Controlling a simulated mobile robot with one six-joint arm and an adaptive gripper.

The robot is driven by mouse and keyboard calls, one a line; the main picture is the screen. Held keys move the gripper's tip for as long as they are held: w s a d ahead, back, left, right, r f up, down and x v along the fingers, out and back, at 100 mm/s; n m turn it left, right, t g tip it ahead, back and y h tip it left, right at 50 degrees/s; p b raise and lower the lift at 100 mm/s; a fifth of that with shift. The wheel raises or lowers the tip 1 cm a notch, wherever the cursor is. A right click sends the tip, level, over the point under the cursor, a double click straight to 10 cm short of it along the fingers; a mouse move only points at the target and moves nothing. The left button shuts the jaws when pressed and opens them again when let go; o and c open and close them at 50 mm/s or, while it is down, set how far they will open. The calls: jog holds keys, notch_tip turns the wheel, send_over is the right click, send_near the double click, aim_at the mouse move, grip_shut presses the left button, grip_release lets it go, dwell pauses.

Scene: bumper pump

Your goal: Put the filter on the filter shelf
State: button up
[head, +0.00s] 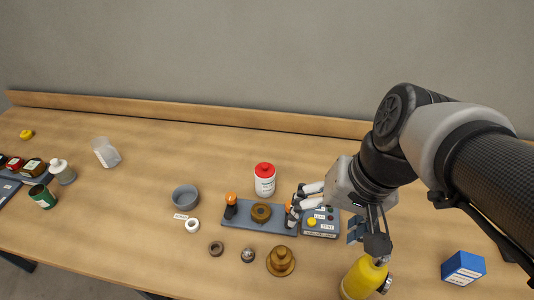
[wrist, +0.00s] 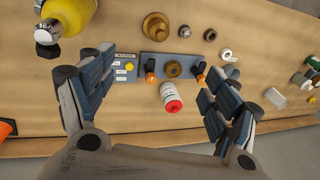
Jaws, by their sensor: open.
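I cannot tell for certain which object is the filter, and no shelf marked for filters can be made out. A brass ring-shaped part (head: 261,212) sits on a grey-blue plate (head: 240,223) between two orange-topped dark posts; it also shows in the wrist view (wrist: 173,69). A stepped brass part (head: 280,262) stands on the bench in front of the plate; it shows in the wrist view too (wrist: 156,26). My gripper (head: 325,220) is open and empty above the right end of the plate. In the wrist view its fingers (wrist: 155,75) spread either side of the plate.
A white red-capped bottle (head: 264,182) stands behind the plate. A button box (head: 320,226) is at its right, under my gripper. A yellow canister (head: 358,279) and blue box (head: 463,267) are at front right. A grey bowl (head: 185,197) stands left. The back centre-left is clear.

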jog(key=w+a+f+m+g+y, duration=0.1)
jog(key=w+f+m+y, duration=0.4)
jog(key=w, duration=0.4)
jog(key=w+a+f+m+g+y, duration=0.1)
jog(key=w+f+m+y, duration=0.3)
jog(key=w, duration=0.5)
jog(key=w+d+f+m+t+y, duration=0.1)
jog(key=w+d+f+m+t, duration=0.1)
jog(key=f, duration=0.4)
jog(key=w+d+f+m+t+y, duration=0.2)
jog(key=w+d+f+m, duration=0.1)
jog(key=w+f+m, duration=0.1)
jog(key=w+d+f+m+t+y, duration=0.2)
jog(key=w+d+f+m+t, duration=0.1)
jog(key=f, duration=0.4)
jog(key=shift+w+f+m+p, duration=0.25)
jog(key=shift+f+m+p, duration=0.1)
jog(key=shift+m, duration=0.35)
send_near(264, 173)
jog(key=w+a+f, duration=0.1)
jog(key=w+a, duration=0.1)
jog(key=w+a+f, duration=0.1)
jog(key=a, duration=0.1)
jog(key=shift+w+a+f+b, duration=0.1)
jog(key=shift+w+f+b, duration=0.2)
jog(key=shift+w+b, duration=0.1)
jog(key=x, duration=0.5)
jog(key=shift+s+a+r+b, duration=0.15)
jog(key=shift+b, duration=0.2)
jog(key=shift+c, duration=0.2)
